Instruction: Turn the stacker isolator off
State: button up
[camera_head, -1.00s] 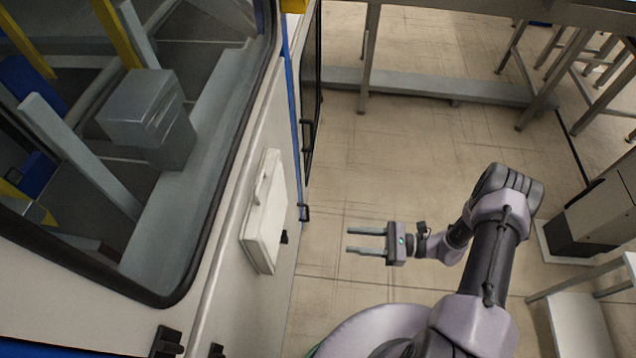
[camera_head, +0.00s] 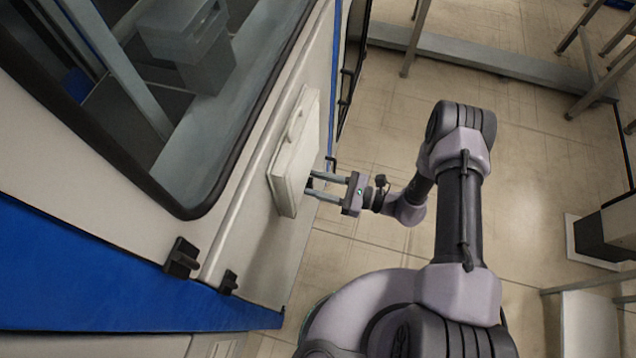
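A white box (camera_head: 296,155), which looks like the stacker isolator, is mounted on the pale machine wall. It has a raised handle-like shape on its front edge. A small dark part, perhaps its knob (camera_head: 309,183), shows at its right side. My gripper (camera_head: 309,186) points left at that side, its two parallel fingers apart. The fingertips are at or very near the box, on either side of the dark part. I cannot tell whether they touch it. The switch position cannot be read.
The machine's window (camera_head: 140,110) with its black frame is to the left. Black hinge-like parts (camera_head: 181,258) and a blue panel (camera_head: 90,275) are below. A dark door handle (camera_head: 346,88) is beyond the box. Open tiled floor (camera_head: 400,90) lies to the right.

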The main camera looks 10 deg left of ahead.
grip_shut()
dwell(0.3)
jog(key=n, duration=0.4)
jog(key=shift+s, duration=0.25)
jog(key=shift+s+f+n, duration=0.2)
jog(key=shift+f+n, duration=0.05)
jog(key=shift+n, duration=2)
jog(key=shift+s+f+n, duration=0.15)
jog(key=shift+f+n, duration=0.1)
jog(key=shift+n, duration=2.05)
jog(key=shift+s+f+n, duration=0.2)
jog(key=shift+f+n, duration=0.05)
jog(key=shift+n, duration=2)
